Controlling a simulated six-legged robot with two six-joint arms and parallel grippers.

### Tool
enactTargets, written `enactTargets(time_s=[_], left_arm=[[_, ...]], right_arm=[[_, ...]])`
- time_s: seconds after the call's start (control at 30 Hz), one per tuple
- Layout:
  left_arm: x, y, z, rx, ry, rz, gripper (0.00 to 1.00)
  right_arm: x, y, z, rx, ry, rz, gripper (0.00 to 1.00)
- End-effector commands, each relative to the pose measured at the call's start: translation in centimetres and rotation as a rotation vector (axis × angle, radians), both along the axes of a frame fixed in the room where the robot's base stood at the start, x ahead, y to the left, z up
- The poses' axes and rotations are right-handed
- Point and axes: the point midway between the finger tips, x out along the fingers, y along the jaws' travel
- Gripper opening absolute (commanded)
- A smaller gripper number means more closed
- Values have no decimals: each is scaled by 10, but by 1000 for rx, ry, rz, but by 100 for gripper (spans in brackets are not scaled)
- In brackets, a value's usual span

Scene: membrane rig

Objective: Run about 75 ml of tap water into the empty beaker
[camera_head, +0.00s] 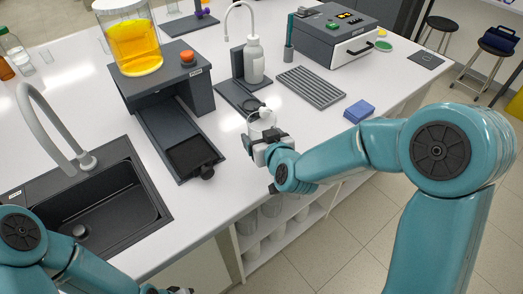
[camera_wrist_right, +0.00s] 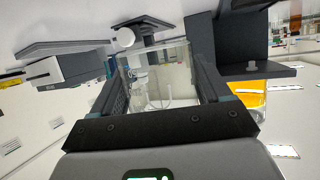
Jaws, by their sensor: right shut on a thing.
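The clear glass beaker (camera_head: 262,121) is between the fingers of my right gripper (camera_head: 262,138), over the counter's front edge. In the right wrist view the beaker (camera_wrist_right: 160,78) sits between the two dark fingers of the gripper (camera_wrist_right: 162,88), which is shut on it. I see no clear liquid level in it. The grey tap (camera_head: 48,112) arches over the dark sink (camera_head: 95,205) at the left, well apart from the beaker. My left gripper (camera_head: 178,290) barely shows at the bottom edge, cut off, so its opening is hidden.
A dark rig with a yellow-filled vessel (camera_head: 134,45) and a low tray (camera_head: 190,155) stands between sink and beaker. Behind the beaker are a white wash bottle (camera_head: 253,62), a slotted rack (camera_head: 310,87) and a blue sponge (camera_head: 359,111). A grey instrument (camera_head: 335,40) stands farther back.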

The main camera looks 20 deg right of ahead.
Motion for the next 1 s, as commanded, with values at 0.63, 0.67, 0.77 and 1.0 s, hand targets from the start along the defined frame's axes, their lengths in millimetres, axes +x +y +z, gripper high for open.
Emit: enactTargets(time_s=[0.63,0.67,0.77,1.0], left_arm=[[0,0,30,0,0,0,43],[0,0,30,0,0,0,43],[0,0,29,0,0,0,43],[0,0,29,0,0,0,43]], right_arm=[[0,0,130,-1,0,1,45],[0,0,130,-1,0,1,45],[0,0,130,-1,1,1,45],[0,-4,116,-10,10,-12,45]])
